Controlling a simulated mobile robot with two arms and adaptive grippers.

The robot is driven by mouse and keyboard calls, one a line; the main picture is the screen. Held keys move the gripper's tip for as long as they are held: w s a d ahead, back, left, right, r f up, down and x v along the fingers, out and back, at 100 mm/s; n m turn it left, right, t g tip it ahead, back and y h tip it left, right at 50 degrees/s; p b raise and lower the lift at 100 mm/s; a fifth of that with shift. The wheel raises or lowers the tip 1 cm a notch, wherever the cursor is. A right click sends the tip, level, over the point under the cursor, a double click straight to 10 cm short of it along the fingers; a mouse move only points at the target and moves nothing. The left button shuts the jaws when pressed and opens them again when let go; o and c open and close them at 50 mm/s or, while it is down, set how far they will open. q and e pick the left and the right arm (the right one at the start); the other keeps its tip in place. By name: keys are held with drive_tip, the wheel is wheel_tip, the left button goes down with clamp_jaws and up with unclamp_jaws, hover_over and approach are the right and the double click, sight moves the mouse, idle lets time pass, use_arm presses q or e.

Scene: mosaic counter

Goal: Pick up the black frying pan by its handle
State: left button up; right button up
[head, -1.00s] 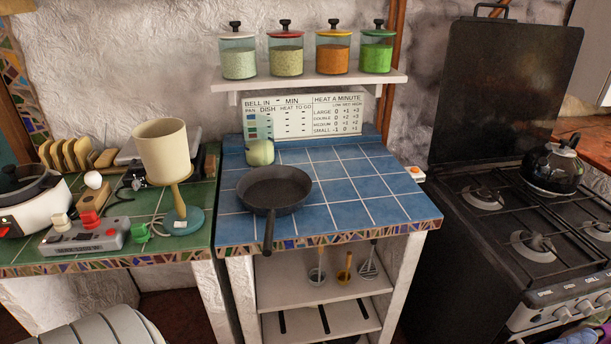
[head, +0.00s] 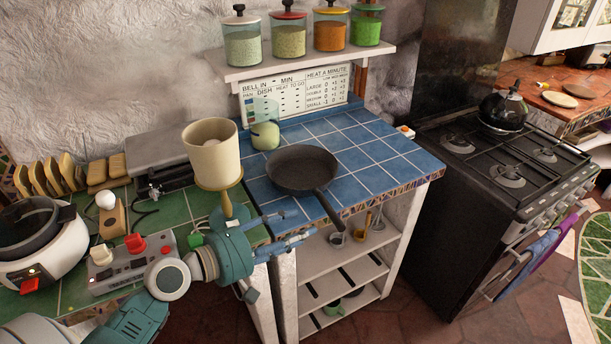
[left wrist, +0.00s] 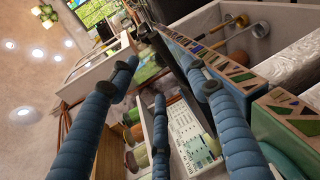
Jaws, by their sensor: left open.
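The black frying pan (head: 303,168) sits on the blue-tiled counter (head: 366,140), its handle (head: 329,208) reaching out past the front edge toward me. My left gripper (head: 306,224) is open and empty, just left of the handle's end, with its fingers pointing right toward it. The fingers look apart from the handle. In the left wrist view my left gripper's spread blue fingers (left wrist: 162,64) have nothing between them that I can make out as held. A dark shape lies beyond their tips there, too unclear to name. My right gripper is not in view.
A cream cup-shaped vessel (head: 212,156) on a wooden stand is close behind my left arm. A grey control box (head: 135,266) and a white cooker (head: 40,240) crowd the green counter. Shelves (head: 345,268) lie below; the stove is right.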

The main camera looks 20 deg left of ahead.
sight(333, 218)
use_arm(q)
drive_tip(key=p+x, duration=0.1)
drive_tip(key=x, duration=0.2)
drive_tip(key=p+x, duration=0.1)
drive_tip(key=x, duration=0.5)
drive_tip(key=shift+w+d+p, duration=0.1)
drive_tip(key=shift+d+p, duration=0.3)
drive_tip(key=shift+d, duration=0.05)
drive_tip(key=shift+w+f, duration=0.1)
drive_tip(key=shift+f, duration=0.05)
clamp_jaws()
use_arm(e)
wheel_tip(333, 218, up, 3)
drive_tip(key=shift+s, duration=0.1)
use_arm(q)
drive_tip(key=shift+a+r, duration=0.1)
drive_tip(key=shift+r, duration=0.15)
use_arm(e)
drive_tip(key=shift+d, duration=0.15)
